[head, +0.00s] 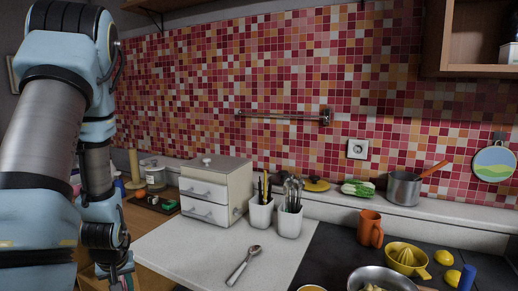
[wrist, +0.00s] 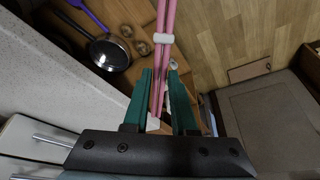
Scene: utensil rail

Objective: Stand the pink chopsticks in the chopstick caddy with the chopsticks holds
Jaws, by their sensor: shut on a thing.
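My gripper (wrist: 160,72) is shut on the pink chopsticks (wrist: 166,22) in the wrist view. They run up out of the green fingers, with a white band around them. In the head view my gripper is low at the left edge, and the chopsticks cannot be made out. The chopstick caddy (head: 260,215) is a white cup on the counter, with dark and yellow sticks (head: 264,186) standing in it. A second white cup (head: 289,222) beside it holds metal cutlery (head: 293,192).
A white drawer box (head: 216,190) stands left of the caddy. A spoon (head: 243,266) lies on the otherwise clear counter (head: 190,250) in front. The dark hob, bowl (head: 380,279) and orange mug (head: 370,229) are to the right. A pan (wrist: 109,53) shows below in the wrist view.

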